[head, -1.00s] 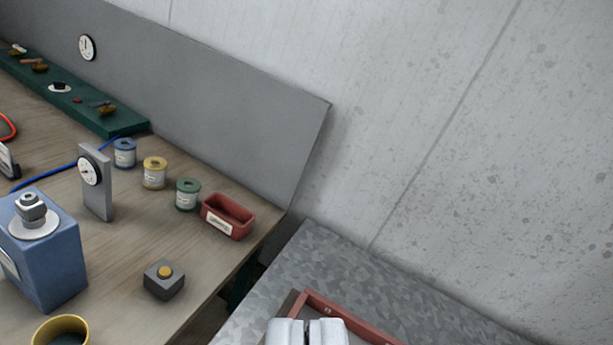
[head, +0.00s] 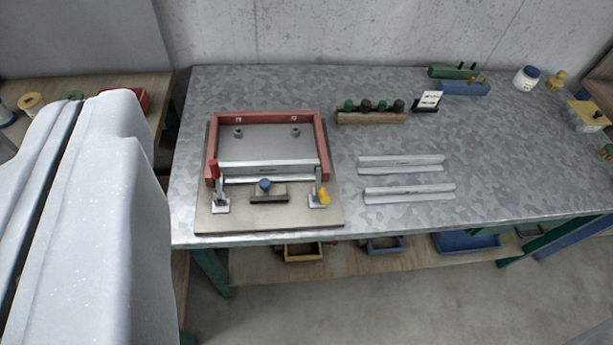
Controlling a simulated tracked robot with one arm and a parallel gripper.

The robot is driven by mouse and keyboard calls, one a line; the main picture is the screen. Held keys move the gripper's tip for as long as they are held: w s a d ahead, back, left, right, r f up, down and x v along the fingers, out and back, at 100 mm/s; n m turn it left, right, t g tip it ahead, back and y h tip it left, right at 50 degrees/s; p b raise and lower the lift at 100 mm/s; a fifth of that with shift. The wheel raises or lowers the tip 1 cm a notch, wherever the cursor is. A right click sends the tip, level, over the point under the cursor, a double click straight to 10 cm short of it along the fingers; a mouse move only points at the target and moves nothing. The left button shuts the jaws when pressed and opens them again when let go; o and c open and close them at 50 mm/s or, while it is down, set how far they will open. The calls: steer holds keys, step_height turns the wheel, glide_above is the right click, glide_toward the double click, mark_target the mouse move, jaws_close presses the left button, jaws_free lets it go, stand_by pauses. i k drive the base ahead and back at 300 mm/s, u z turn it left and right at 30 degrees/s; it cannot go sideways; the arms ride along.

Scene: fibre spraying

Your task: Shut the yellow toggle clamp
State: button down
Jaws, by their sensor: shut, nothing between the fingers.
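The yellow toggle clamp (head: 322,197) stands at the front right corner of a fixture on the metal bench. Its yellow handle hangs low toward the front, and its metal arm appears to stand up. The red toggle clamp (head: 214,172) stands at the fixture's front left with its red handle upright. The fixture (head: 225,222) has a base plate and a red frame (head: 322,135) around a metal plate.
A knobbed block (head: 267,190) sits between the clamps. Two metal bars (head: 405,193) lie right of the fixture. Behind them stands a wooden rack (head: 370,118) with dark knobs. The bench front right is clear. A wooden table (head: 150,88) stands at the left.

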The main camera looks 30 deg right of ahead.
mark_target(323, 195)
steer(key=u, duration=0.75)
steer(key=k, duration=2.05)
steer(key=z, duration=0.8)
steer(key=i, duration=1)
steer(key=u, duration=0.05)
